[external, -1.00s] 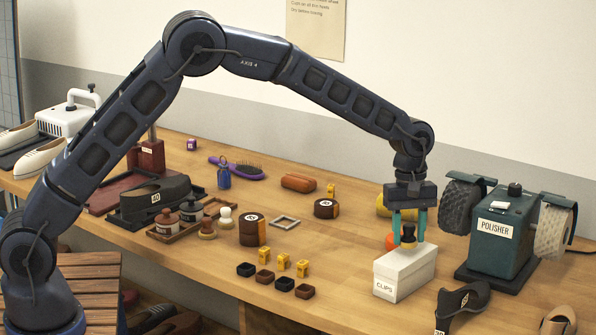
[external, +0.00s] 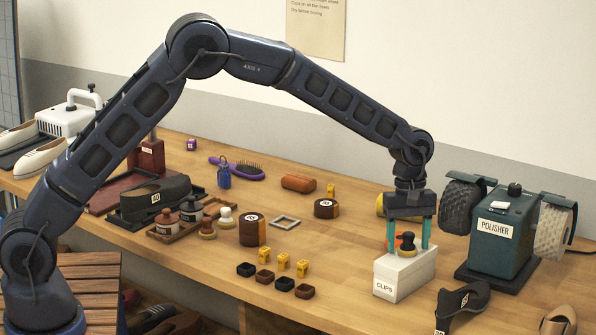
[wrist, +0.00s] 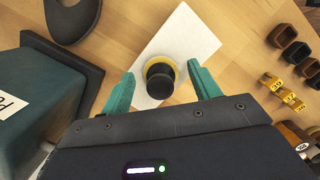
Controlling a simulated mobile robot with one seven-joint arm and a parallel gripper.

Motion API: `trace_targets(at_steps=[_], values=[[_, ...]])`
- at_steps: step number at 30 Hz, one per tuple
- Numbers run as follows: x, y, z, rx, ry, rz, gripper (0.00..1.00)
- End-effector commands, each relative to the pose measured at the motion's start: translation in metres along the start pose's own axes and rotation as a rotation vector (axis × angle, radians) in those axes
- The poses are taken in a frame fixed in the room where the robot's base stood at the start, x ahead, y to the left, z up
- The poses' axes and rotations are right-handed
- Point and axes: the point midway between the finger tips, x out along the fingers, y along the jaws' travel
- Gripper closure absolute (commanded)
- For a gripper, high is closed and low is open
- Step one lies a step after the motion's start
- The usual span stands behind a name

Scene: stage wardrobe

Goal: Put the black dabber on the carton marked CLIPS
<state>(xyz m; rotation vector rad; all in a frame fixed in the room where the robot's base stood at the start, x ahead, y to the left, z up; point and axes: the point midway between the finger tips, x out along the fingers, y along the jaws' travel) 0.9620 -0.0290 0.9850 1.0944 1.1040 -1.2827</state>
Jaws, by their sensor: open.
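The black dabber (external: 407,242) stands upright on top of the white carton marked CLIPS (external: 387,285). In the wrist view the dabber (wrist: 159,78) shows a black knob over a yellowish base, resting on the carton's white top (wrist: 185,42). My gripper (external: 407,240) is open, with its teal fingers on either side of the dabber. In the wrist view a gap shows between the dabber and each finger of my gripper (wrist: 160,88).
The green polisher (external: 492,238) stands just right of the carton. A black shoe form (external: 462,300) lies at front right. Small dark boxes (external: 284,284) and yellow numbered blocks (external: 283,262) stand to the left. An orange-brown roll (external: 298,183) lies farther back.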

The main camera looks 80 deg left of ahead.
Motion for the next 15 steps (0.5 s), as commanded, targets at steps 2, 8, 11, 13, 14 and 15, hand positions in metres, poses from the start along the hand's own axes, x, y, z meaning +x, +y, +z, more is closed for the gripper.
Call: trace_targets(at_steps=[2, 8, 11, 13, 14, 15], values=[[-0.007, 0.000, 0.000, 0.000, 0.000, 0.002, 0.38], [-0.038, 0.001, 0.001, 0.001, 0.000, 0.004, 0.38], [-0.058, 0.001, 0.001, 0.001, 0.000, 0.004, 0.38], [-0.071, 0.001, 0.000, 0.000, 0.000, 0.003, 0.38], [-0.077, 0.001, 0.000, 0.000, 0.000, 0.003, 0.38], [-0.084, 0.001, 0.000, 0.000, 0.000, 0.003, 0.38]])
